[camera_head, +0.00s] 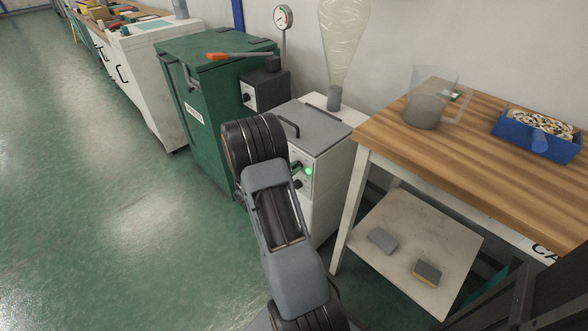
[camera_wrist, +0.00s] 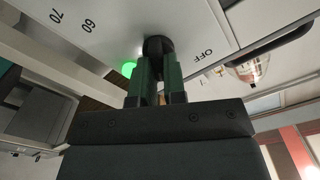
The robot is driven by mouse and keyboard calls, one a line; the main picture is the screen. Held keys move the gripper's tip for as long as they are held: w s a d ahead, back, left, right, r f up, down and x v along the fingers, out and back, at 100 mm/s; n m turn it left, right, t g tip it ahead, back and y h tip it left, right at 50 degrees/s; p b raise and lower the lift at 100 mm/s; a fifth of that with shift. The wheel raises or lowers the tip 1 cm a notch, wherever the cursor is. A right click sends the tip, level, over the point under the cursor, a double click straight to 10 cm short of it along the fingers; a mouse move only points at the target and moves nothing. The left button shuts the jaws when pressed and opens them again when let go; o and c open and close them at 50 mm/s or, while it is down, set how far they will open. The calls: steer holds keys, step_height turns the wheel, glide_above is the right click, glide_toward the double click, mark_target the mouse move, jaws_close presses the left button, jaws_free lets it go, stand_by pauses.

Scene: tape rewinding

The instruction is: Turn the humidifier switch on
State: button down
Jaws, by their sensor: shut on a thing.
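The humidifier (camera_head: 332,160) is a white box with a grey lid, standing between the green cabinet and the wooden table. A green light (camera_head: 309,171) glows on its front panel; the light also shows in the wrist view (camera_wrist: 128,68). In the wrist view, my gripper (camera_wrist: 158,62) is shut on the round black switch knob (camera_wrist: 157,44). Its two green fingers lie on either side of the knob. The panel around it carries the printed marks OFF, 60 and 70.
The wooden table (camera_head: 480,140) on the right holds a clear jug (camera_head: 425,105) and a blue bin (camera_head: 525,138). Open green floor (camera_head: 110,200) lies at left.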

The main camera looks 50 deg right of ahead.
steer(key=shift+w+a, duration=0.1)
steer(key=shift+w, duration=0.15)
steer(key=c, duration=1.3)
jaws_free()
steer(key=shift+a, duration=0.1)
steer(key=shift+o, duration=0.6)
steer(key=shift+s, duration=0.15)
steer(key=w+a+p, duration=0.1)
steer(key=a+p, duration=0.1)
steer(key=a, duration=1.1)
steer(key=shift+a, duration=0.25)
steer(key=shift+r, duration=0.1)
